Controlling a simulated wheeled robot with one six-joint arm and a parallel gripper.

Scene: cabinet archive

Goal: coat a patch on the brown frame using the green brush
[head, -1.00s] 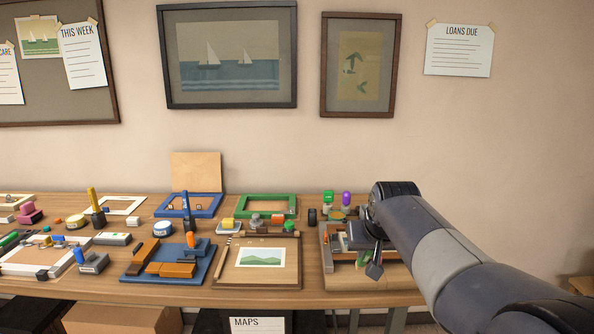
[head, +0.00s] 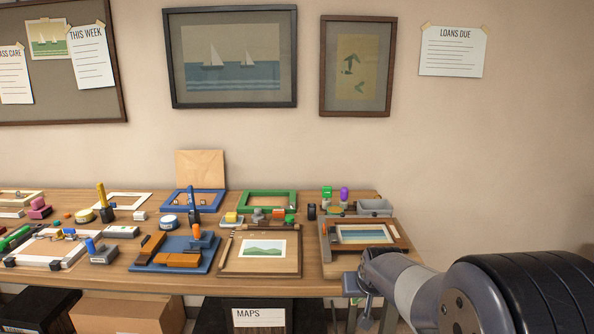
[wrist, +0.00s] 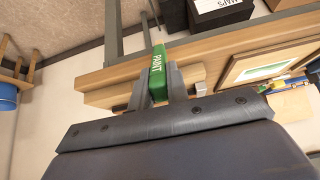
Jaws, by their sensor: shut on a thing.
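My gripper (wrist: 158,78) is shut on the green brush (wrist: 158,62), whose body is marked PAINT. Its far end is small and unclear in the wrist view. In the head view my gripper (head: 362,290) is low, at the table's front right edge. The brown frame (head: 398,234), around a blue seascape, lies on a wooden board at the table's right end. My gripper is in front of it and apart from it. I cannot tell whether any coat is on the frame.
A board with a green landscape picture (head: 262,248) lies left of the brown frame. A grey tray (head: 375,207), a dark jar (head: 311,212) and a green frame (head: 245,201) stand behind. Clear floor and wall lie right of the table.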

